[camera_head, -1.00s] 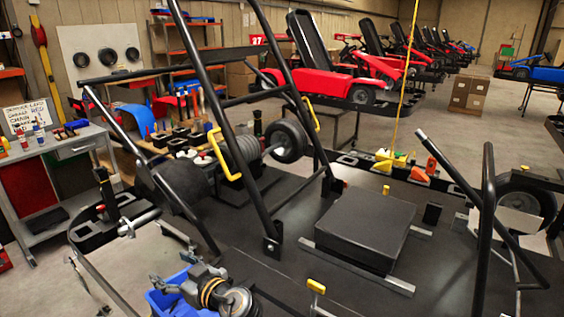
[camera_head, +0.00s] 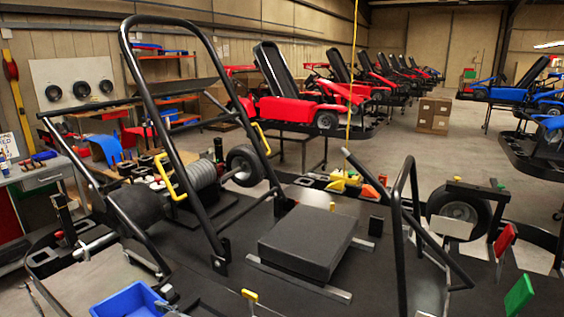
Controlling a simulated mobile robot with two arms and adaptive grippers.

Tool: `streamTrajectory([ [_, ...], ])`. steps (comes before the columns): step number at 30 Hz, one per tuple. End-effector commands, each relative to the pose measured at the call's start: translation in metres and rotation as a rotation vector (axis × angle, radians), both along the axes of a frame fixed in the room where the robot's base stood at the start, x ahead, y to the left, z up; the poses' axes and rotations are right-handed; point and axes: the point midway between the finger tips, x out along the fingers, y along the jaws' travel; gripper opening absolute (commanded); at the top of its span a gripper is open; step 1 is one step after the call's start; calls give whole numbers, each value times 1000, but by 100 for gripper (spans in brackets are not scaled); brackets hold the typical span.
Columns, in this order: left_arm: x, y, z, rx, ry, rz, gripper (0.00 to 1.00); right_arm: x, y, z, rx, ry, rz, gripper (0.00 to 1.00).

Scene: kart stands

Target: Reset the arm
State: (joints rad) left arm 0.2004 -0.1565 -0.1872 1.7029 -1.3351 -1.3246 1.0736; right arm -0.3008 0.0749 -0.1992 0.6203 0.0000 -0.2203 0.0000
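Neither of my grippers shows in the head view, and I cannot see whether they are open or shut. The black kart frame (camera_head: 152,85) stands in front of me, with a tall bent tube hoop and yellow handles (camera_head: 166,178). A flat black block (camera_head: 307,240) lies on the kart's dark floor. A blue bin (camera_head: 130,302) is partly in view at the bottom left, cut off by the picture's lower edge.
Upright tubes (camera_head: 399,230) rise close in front on the right, near a tyre (camera_head: 459,210). A grey bench (camera_head: 35,180) stands at the left. Red karts (camera_head: 290,105) and cardboard boxes (camera_head: 434,115) stand behind. Open concrete floor lies beyond the kart.

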Motion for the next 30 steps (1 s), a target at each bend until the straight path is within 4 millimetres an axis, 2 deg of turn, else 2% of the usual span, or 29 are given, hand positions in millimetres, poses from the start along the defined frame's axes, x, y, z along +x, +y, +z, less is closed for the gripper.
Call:
streamTrajectory([
  [11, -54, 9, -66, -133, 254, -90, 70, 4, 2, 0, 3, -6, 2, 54],
  [16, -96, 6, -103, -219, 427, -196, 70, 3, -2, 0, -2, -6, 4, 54],
  [21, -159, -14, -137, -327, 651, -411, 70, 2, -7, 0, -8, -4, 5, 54],
  [25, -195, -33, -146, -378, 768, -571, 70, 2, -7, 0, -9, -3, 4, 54],
  [30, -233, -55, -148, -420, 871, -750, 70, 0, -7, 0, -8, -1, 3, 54],
])
